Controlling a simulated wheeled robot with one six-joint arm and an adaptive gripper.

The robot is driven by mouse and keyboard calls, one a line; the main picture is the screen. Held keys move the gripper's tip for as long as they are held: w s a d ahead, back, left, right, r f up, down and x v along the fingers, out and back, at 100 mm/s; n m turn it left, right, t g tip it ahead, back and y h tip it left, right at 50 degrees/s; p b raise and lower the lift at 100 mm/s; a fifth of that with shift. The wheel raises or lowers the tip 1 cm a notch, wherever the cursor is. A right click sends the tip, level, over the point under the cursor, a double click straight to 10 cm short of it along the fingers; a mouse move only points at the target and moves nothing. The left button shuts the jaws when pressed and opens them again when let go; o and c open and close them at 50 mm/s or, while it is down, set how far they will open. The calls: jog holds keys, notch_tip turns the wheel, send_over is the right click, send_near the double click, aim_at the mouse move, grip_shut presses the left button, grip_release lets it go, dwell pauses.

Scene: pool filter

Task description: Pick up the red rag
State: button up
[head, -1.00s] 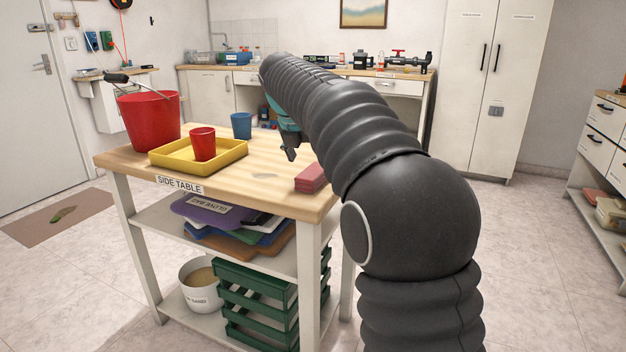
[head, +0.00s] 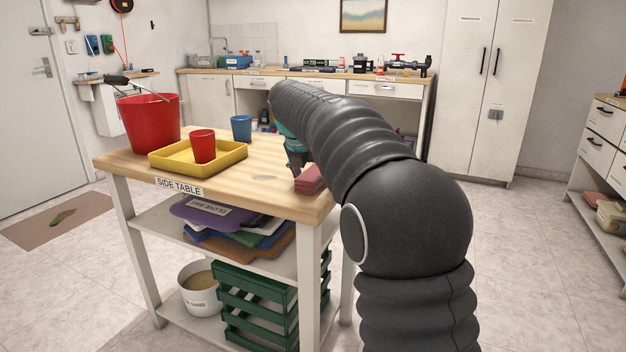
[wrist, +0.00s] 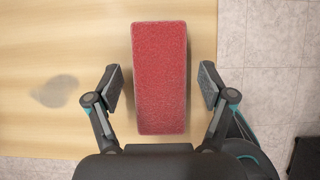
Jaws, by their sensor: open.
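The red rag (head: 309,180) is a folded, pinkish-red block lying near the right end of the wooden side table (head: 265,193). In the wrist view the red rag (wrist: 160,80) lies lengthwise between my two fingers, with a gap on each side. My gripper (wrist: 160,88) is open and empty. In the head view my gripper (head: 296,168) is just above and behind the rag, and my arm hides part of it. How high the fingertips are above the table I cannot tell exactly.
A yellow tray (head: 228,159) holding a red cup (head: 203,146) stands left on the table. The table edge is close to the rag's right side.

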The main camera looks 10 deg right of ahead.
aim_at(313, 173)
jog(key=shift+f, duration=0.2)
dwell(0.3)
jog(key=c, duration=1)
jog(key=shift+c, duration=0.2)
jog(key=shift+r, duration=0.15)
notch_tip(313, 173, up, 4)
jog(key=shift+r+p, duration=0.1)
jog(key=shift+p, duration=0.4)
jog(key=s+d+r+p, duration=0.1)
jog(key=d+r, duration=0.6)
jog(key=d, duration=0.4)
jog(key=shift+s+d+p, duration=0.3)
jog(key=shift+s, duration=0.05)
jog(key=shift+o, duration=0.4)
